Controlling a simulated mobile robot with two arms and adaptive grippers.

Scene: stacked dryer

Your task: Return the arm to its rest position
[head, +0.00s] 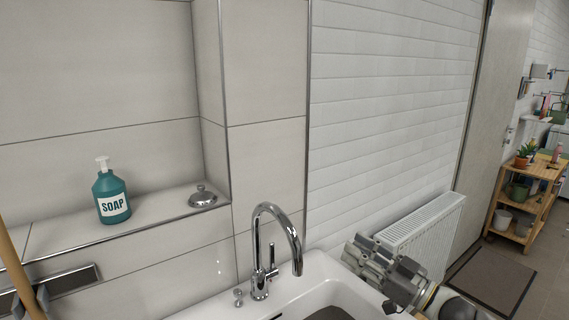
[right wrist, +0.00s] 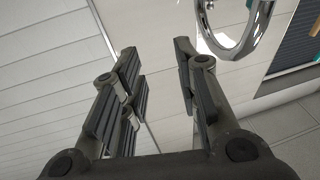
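My right arm comes in at the lower right of the head view. Its grey gripper (head: 368,264) is in the air beside the right end of the white sink (head: 318,268), in front of the radiator. In the right wrist view the two fingers of this gripper (right wrist: 157,65) stand apart with nothing between them. The wall tiles and a curved chrome tap (right wrist: 250,38) show beyond the fingers, clear of them. I cannot make out my left gripper in the head view.
The chrome tap (head: 276,240) rises from the sink near my right gripper. A teal soap bottle (head: 111,197) and a small chrome item (head: 203,197) stand on the tiled ledge. A white radiator (head: 425,232), dark mat (head: 492,282) and wooden shelf (head: 528,202) are to the right.

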